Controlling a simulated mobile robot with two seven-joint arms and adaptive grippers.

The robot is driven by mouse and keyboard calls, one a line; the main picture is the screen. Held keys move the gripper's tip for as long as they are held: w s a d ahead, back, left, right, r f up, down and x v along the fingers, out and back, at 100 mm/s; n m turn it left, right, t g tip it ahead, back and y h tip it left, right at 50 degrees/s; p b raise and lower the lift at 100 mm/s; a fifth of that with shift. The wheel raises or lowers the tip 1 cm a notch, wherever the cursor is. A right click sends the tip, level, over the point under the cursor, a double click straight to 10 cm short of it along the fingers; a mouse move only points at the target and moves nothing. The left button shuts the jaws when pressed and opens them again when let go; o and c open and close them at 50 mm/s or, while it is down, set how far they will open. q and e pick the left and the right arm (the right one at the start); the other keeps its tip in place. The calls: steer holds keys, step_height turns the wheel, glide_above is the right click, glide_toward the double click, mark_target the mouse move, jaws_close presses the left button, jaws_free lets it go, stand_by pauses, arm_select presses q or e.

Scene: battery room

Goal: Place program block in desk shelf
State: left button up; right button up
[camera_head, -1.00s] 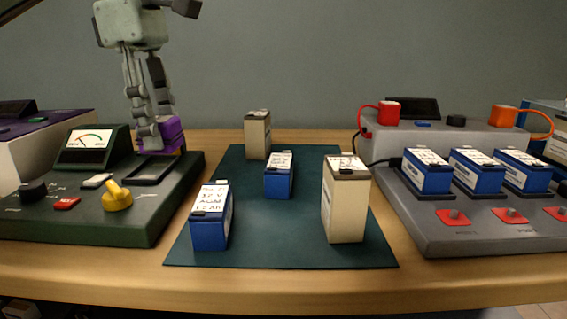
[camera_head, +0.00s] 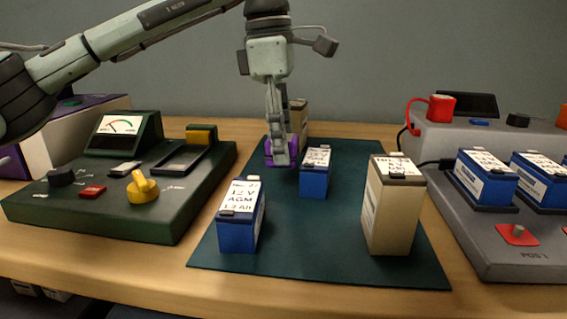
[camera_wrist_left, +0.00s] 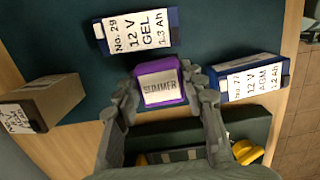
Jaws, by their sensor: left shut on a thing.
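The program block, a purple block with a white "SUMMER" label, shows in the left wrist view (camera_wrist_left: 160,85) between both fingers. In the head view its purple sides (camera_head: 301,147) show behind the fingers. My left gripper (camera_head: 281,160) points down and is shut on it, above the back of the dark green mat (camera_head: 330,245), close to a small blue battery (camera_head: 315,172) and a beige battery behind. A desk shelf is not clearly seen; only a dark space with pale items (camera_head: 40,290) shows below the tabletop. My right gripper is out of view.
A green tester (camera_head: 110,210) with a yellow knob and an empty framed slot (camera_head: 184,157) stands left. A blue battery (camera_head: 240,225) and a tall beige one (camera_head: 392,215) stand on the mat's front. A grey charger (camera_head: 530,262) with blue batteries stands right.

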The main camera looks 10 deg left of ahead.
arm_select(q)
step_height(320, 180, down, 4)
steer(key=shift+r, duration=0.1)
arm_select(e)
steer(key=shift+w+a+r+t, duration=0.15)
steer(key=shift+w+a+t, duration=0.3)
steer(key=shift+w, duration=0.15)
arm_select(q)
steer(key=shift+f, duration=0.25)
steer(key=o, duration=1.3)
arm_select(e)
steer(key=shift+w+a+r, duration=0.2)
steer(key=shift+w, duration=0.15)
arm_select(q)
steer(key=shift+r, duration=0.1)
